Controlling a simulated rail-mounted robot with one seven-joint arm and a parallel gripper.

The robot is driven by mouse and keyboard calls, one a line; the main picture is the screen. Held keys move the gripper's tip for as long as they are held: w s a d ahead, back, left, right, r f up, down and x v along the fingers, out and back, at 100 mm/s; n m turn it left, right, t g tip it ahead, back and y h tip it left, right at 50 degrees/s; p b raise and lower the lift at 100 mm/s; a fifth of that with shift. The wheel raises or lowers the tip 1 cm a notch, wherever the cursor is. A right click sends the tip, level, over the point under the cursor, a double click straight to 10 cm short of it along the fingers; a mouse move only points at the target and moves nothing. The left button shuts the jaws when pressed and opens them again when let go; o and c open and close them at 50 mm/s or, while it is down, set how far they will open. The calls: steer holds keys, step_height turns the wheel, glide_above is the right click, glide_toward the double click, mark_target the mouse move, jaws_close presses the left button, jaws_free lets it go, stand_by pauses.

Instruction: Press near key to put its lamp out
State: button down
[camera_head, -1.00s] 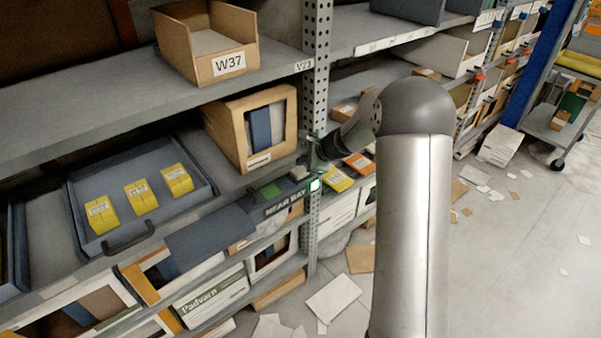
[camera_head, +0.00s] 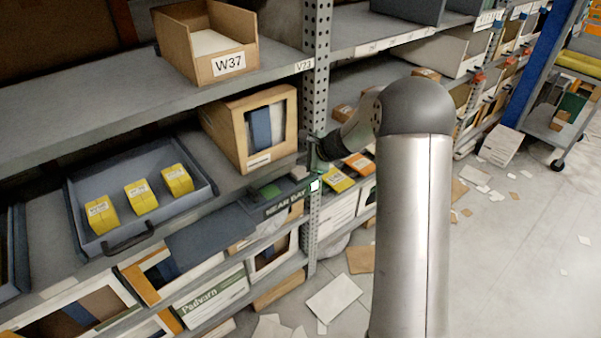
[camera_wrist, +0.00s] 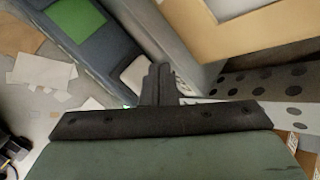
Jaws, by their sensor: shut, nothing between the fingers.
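A dark control box marked NEAR BAY (camera_head: 287,203) sits at the shelf edge beside the perforated post. Its top carries a dull green square (camera_head: 270,191), which shows brighter in the wrist view (camera_wrist: 75,18). A pale grey square key (camera_wrist: 136,75) lies farther along the box in the wrist view. My gripper (camera_wrist: 160,72) is shut and empty, its tips beside the pale key; I cannot tell whether they touch it. In the head view my gripper (camera_head: 313,158) is small and dark. A small whitish light with a green edge (camera_head: 314,185) shows just below it.
The perforated post (camera_head: 315,90) stands close to my gripper. A wooden box (camera_head: 235,145) is left of it on the same shelf. A grey tray (camera_head: 105,178) holds yellow boxes. Bin W37 (camera_head: 208,65) is on the shelf above. Papers (camera_head: 335,298) litter the floor.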

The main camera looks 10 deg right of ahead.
mark_target(303, 172)
stand_by(0.4)
steer(key=shift+f+b, duration=0.45)
steer(key=shift+b, duration=0.15)
steer(key=shift+f+b, duration=0.6)
stand_by(0.5)
steer(key=shift+r, duration=0.15)
steer(key=shift+r+p, duration=0.75)
steer(key=shift+r, duration=0.15)
step_height(303, 172, up, 6)
steer(key=p, duration=0.4)
stand_by(0.3)
